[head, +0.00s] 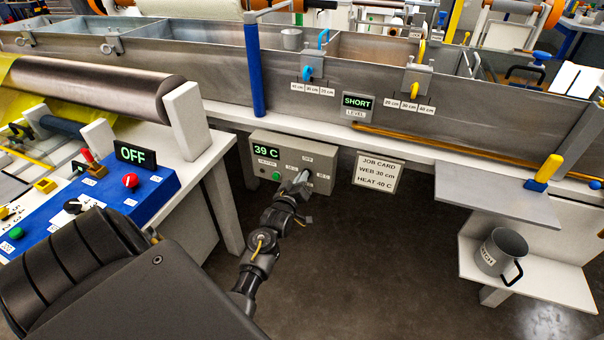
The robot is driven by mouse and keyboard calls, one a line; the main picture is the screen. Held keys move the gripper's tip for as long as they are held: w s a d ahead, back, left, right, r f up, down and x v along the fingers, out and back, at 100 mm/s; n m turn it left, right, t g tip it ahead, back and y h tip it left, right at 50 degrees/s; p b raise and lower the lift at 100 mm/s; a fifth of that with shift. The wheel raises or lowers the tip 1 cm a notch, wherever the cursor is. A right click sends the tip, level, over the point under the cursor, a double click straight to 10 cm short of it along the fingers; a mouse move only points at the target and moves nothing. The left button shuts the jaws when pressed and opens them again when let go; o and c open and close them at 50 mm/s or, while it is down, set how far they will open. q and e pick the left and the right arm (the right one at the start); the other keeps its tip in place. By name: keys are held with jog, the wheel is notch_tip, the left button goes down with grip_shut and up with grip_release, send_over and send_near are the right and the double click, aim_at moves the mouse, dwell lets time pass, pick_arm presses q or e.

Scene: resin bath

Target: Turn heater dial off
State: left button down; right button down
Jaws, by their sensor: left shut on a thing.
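The heater box (322,184) is a beige panel below the front edge of the bath bench. Its display (266,153) reads 39 C, and a green lamp or button (276,176) sits at its lower left. My left gripper (303,178) is at the right half of the box, shut on the heater dial. The dial is mostly hidden by the gripper, so its setting cannot be read. A label reading OFF appears above the dial. My right gripper is not in view.
A job card (378,173) right of the box reads WEB 30 cm, HEAT 40 C. A level display (357,107) reads SHORT. A blue control panel (98,203) with an OFF display stands left. A grey mug (501,252) sits on the right shelf. Floor below the box is clear.

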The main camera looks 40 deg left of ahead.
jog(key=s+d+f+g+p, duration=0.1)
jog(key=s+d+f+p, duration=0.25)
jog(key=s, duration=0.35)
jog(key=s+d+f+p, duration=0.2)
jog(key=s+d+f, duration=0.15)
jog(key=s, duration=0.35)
pick_arm(q)
jog(key=shift+d+f+n+p, duration=0.15)
jog(key=shift+n+p, duration=1.1)
jog(key=shift+n, duration=3.5)
jog(key=shift+a+f+n+p, duration=0.2)
jog(key=shift+n+p, duration=1.05)
jog(key=shift+n, duration=3.55)
jog(key=shift+d+f+n+p, duration=0.25)
jog(key=shift+n+p, duration=1)
jog(key=shift+n, duration=3.5)
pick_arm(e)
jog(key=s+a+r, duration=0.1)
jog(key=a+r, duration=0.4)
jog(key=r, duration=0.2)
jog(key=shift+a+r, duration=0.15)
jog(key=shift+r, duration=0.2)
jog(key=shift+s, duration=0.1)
